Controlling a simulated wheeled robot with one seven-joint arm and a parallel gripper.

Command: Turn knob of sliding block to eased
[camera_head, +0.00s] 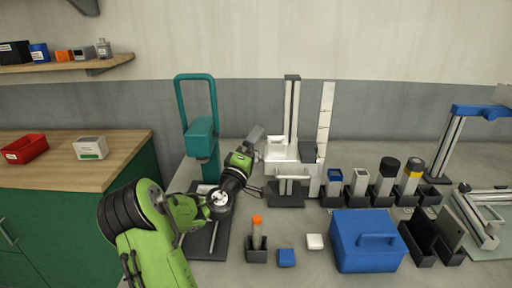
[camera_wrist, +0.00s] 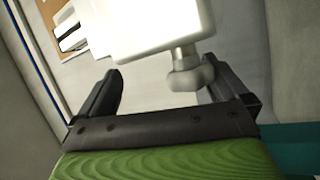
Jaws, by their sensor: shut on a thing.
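The sliding block (camera_head: 282,150) is a white block on an upright metal column, near the middle of the head view. In the wrist view the white block (camera_wrist: 150,30) fills the top middle. Its knob (camera_wrist: 190,77) is a rounded metallic piece on a short stem at the block's lower edge. My gripper (camera_head: 252,152) is at the block's left side. In the wrist view the knob lies between the dark fingers, close to the right one. My gripper is shut on the knob, though the contact at the left finger is not clear. The knob's setting cannot be read.
A teal press-like stand (camera_head: 201,128) rises just left and behind my gripper. A tall white upright plate (camera_head: 326,130) stands right of the column. In front are an orange-capped tube (camera_head: 257,235), a blue cube (camera_head: 286,257) and a blue lidded box (camera_head: 367,250).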

